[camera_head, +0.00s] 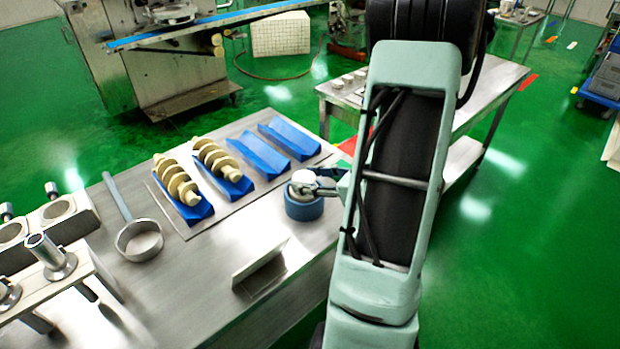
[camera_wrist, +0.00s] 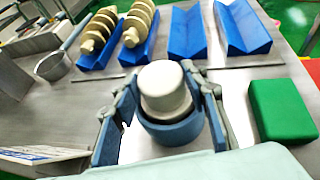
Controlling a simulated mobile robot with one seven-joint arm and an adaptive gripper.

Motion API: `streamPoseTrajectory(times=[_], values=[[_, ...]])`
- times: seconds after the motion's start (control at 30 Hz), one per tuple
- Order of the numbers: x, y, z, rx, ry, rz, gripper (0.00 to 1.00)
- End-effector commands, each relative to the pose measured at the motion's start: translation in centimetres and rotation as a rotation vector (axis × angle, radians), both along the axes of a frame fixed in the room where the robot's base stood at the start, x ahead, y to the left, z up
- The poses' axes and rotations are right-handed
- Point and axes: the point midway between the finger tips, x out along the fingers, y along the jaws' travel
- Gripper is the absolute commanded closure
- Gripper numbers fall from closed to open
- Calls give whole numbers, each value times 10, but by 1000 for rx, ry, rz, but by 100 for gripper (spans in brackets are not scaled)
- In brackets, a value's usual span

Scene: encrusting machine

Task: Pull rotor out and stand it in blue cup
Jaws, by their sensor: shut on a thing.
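The rotor, an off-white stepped cylinder (camera_head: 303,178), is upright at the blue cup (camera_head: 304,208) near the table's right edge. In the wrist view the rotor (camera_wrist: 163,88) rises from inside the rim of the blue cup (camera_wrist: 172,133), and its lower end is hidden. I cannot tell whether it touches the cup's bottom. My gripper (camera_wrist: 163,85) has a finger on each side of the rotor and is shut on it. In the head view my gripper (camera_head: 325,181) comes in from the right, and my arm hides part of it.
Two cream screws (camera_head: 178,182) lie in blue cradles; two more blue cradles (camera_head: 288,139) are empty. A green block (camera_wrist: 283,110) is right of the cup.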

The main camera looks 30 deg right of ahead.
Motion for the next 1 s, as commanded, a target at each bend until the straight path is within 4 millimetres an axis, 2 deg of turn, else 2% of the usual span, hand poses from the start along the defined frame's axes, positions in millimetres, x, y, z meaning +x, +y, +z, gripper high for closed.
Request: streamPoseTrajectory(times=[0.37,0.4,0.5,0.6,0.77,0.87,1.0], values=[[0,0,-2,0,-2,0,95],[0,0,-2,0,-2,0,59],[0,0,-2,0,-2,0,48],[0,0,-2,-1,-1,0,39],[0,0,-3,0,-1,0,39],[0,0,-4,1,1,0,32],[0,0,-3,0,1,0,32]])
